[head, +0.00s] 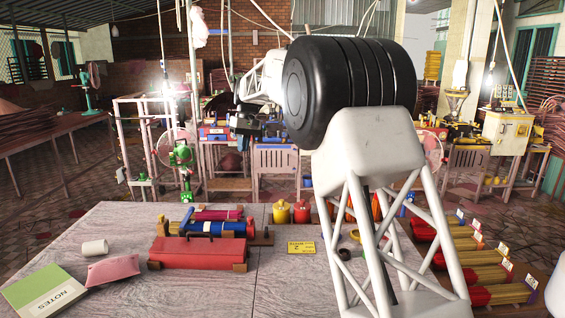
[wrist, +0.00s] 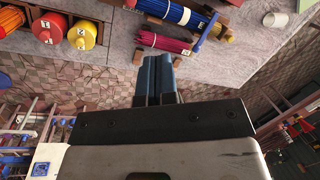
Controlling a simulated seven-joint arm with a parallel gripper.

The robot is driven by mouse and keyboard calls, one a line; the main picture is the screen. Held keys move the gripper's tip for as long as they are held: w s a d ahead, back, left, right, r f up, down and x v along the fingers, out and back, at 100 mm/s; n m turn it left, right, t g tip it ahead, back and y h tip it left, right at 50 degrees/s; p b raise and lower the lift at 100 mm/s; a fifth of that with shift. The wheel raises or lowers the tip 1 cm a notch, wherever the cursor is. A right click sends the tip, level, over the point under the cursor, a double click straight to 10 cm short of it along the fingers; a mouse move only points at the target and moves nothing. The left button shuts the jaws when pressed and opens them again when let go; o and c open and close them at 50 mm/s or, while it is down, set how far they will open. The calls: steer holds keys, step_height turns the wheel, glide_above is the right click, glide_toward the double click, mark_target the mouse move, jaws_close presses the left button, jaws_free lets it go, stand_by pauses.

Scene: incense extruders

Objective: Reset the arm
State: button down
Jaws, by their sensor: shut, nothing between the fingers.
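My gripper (wrist: 158,78) shows in the wrist view with its two blue-grey fingers pressed together and nothing between them. It is raised, apart from the things on the grey table (head: 125,222). In the head view my arm rises at the right and stretches away past a large black joint. The joint hides part of the arm behind it. In the wrist view the table edge lies above the fingertips, with bundles of sticks beyond it.
The table holds a red box (head: 198,253), a blue bundle (head: 215,228), a magenta bundle (head: 218,214), red and yellow jars (head: 290,212), a white cup (head: 95,247), a pink pouch (head: 112,269) and a green notebook (head: 45,291). Several stick bundles (head: 480,272) lie right.

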steer(key=s+d+r+m+t, duration=0.1)
steer(key=s+d+r+m, duration=0.1)
steer(key=s+d, duration=1.1)
steer(key=s+d+r+m+t, duration=0.2)
steer(key=s+d, duration=0.6)
steer(key=s, duration=0.8)
steer(key=s+d+f+m, duration=0.1)
steer(key=s+d+f, duration=0.2)
steer(key=s, duration=0.8)
steer(key=s+d+f+m+t+h, duration=0.1)
steer(key=s+d+f, duration=0.3)
steer(key=s+f, duration=0.3)
steer(key=s+d+f+h, duration=0.1)
steer(key=s+d+f, duration=0.3)
steer(key=s, duration=1.1)
steer(key=shift+s+f+m+t, duration=0.3)
steer(key=shift+f+m, duration=0.1)
steer(key=shift+f, duration=0.1)
steer(key=c, duration=1.8)
jaws_free()
steer(key=shift+w, duration=0.1)
steer(key=shift+c, duration=0.2)
